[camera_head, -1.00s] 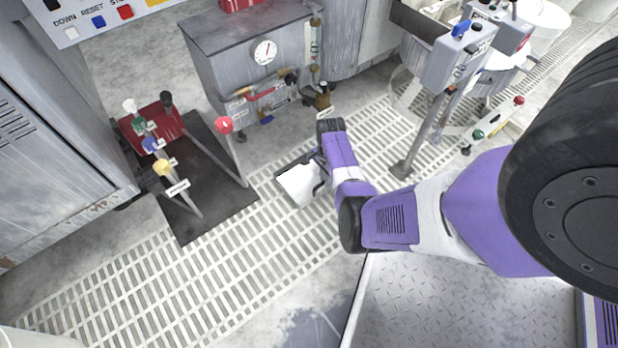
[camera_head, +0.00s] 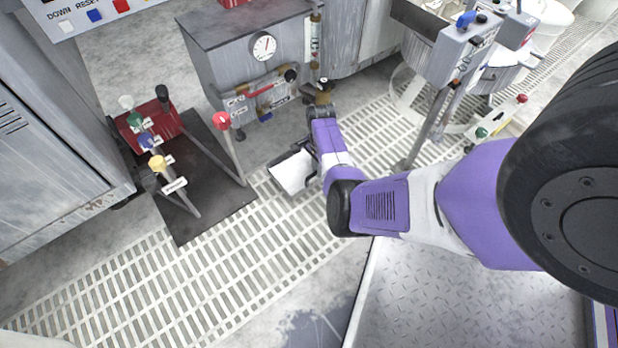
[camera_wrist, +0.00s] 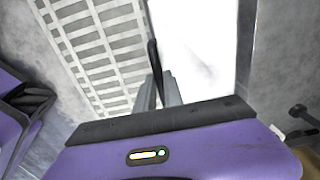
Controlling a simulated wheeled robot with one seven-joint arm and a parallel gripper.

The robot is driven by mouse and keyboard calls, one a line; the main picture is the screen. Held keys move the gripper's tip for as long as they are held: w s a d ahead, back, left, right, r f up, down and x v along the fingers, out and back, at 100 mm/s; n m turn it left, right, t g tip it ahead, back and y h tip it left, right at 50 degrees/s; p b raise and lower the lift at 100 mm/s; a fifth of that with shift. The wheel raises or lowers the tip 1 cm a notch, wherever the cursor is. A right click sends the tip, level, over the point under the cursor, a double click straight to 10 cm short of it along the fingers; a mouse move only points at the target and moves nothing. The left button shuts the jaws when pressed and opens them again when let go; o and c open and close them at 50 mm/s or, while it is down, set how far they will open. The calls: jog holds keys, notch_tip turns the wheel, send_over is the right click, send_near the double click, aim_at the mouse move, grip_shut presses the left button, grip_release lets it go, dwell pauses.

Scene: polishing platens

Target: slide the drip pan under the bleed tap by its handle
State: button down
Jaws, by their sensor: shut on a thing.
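The drip pan (camera_head: 293,172) is a shallow pan with a white inside and dark rim, low over the slatted floor in front of the grey cabinet. In the wrist view the pan (camera_wrist: 195,45) fills the upper middle right as a bright white surface. Its dark upright handle (camera_wrist: 152,58) runs along its left side. My gripper (camera_wrist: 159,92) is shut on that handle; in the head view my arm hides most of the grip.
The grey cabinet (camera_head: 225,75) carries a round gauge (camera_head: 264,46) and a red lever. A dark mat (camera_head: 205,215) with coloured-knob levers lies left of the pan. A control box on a post (camera_head: 432,120) stands right of my arm. Slatted floor (camera_head: 170,285) in front is clear.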

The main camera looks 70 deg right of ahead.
jog(key=shift+w+d, duration=0.2)
jog(key=shift+w, duration=0.2)
jog(key=shift+w+d+b, duration=0.1)
jog(key=shift+w+d, duration=0.3)
jog(key=shift+w, duration=0.3)
jog(key=shift+w+d+b, duration=0.1)
jog(key=shift+w+d, duration=0.35)
jog(key=shift+w, duration=0.3)
jog(key=shift+w+d+b, duration=0.1)
jog(key=shift+w+d, duration=0.3)
jog(key=shift+w, duration=0.3)
jog(key=c, duration=1.4)
grip_release()
jog(key=shift+o, duration=0.2)
notch_tip(320, 180, up, 8)
jog(key=p, duration=0.5)
